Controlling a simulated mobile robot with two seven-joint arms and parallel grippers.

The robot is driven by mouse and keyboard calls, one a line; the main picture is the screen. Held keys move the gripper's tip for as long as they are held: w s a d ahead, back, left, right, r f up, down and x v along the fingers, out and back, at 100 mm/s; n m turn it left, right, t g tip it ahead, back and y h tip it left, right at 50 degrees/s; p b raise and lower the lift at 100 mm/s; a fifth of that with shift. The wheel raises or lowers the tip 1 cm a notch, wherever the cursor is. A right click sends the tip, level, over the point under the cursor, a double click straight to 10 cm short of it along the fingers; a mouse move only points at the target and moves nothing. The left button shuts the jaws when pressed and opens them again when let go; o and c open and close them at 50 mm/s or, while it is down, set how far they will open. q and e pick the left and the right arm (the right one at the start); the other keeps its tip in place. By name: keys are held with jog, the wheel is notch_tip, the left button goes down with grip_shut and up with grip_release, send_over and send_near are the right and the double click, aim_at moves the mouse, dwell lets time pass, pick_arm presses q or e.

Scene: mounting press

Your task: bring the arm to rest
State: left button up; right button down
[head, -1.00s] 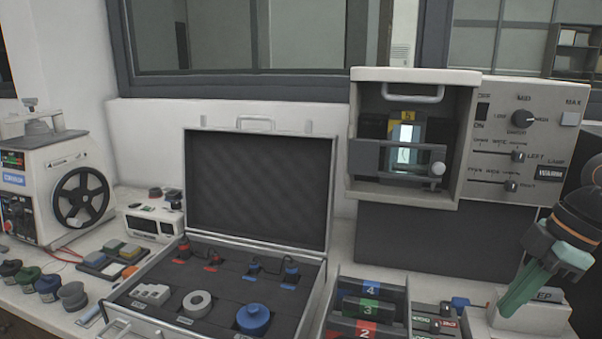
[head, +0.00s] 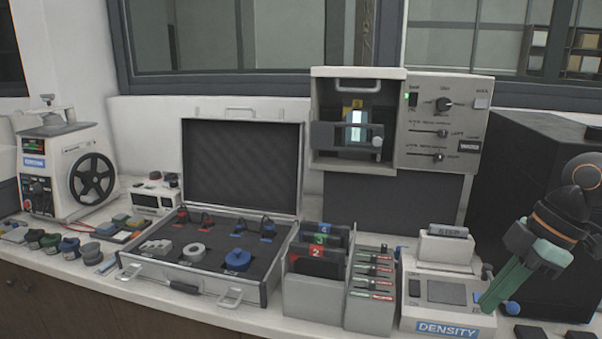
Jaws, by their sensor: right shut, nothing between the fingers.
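My right gripper (head: 492,300) comes in from the right, with pale green fingers pointing down and to the left. It is shut and empty, in front of the right part of the white device labelled DENSITY (head: 447,328). The fingertips look close to a small blue knob or ball (head: 512,308); I cannot tell whether they touch. My left gripper is not in the head view. The press-like unit (head: 408,159) stands at the back, with a lit window (head: 356,126) in its open chamber and a control panel on its right.
An open case (head: 262,297) with tools sits mid-bench. Numbered holders (head: 310,291) and a slotted rack (head: 368,318) stand right of it. A large black box (head: 550,150) is behind my right arm. A wheeled machine (head: 50,185) stands at left.

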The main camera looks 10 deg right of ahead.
jog(key=w+a+f+m+t+y+p, duration=0.2)
jog(key=w+a+f+t+y, duration=0.1)
jog(key=a+f+t+y, duration=0.25)
jog(key=w+a+f+m+t+y+p, duration=0.1)
jog(key=w+a+f+t+y, duration=0.1)
jog(key=w+a+f+t, duration=0.45)
jog(key=s+a+f+m+h+p, duration=0.15)
jog(key=s+f+m+h, duration=0.55)
jog(key=f, duration=0.7)
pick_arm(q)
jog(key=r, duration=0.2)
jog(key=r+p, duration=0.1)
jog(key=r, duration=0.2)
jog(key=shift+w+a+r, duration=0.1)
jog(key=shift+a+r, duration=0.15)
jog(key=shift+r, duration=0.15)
pick_arm(e)
jog(key=s+a+f+g+h, duration=0.2)
jog(key=s+a+f+g, duration=0.3)
jog(key=s+a+f, duration=0.2)
jog(key=s+f, duration=0.2)
jog(key=s, duration=0.2)
jog(key=shift+a+m, duration=0.3)
jog(key=shift+a, duration=0.05)
pick_arm(q)
jog(key=shift+p, duration=0.3)
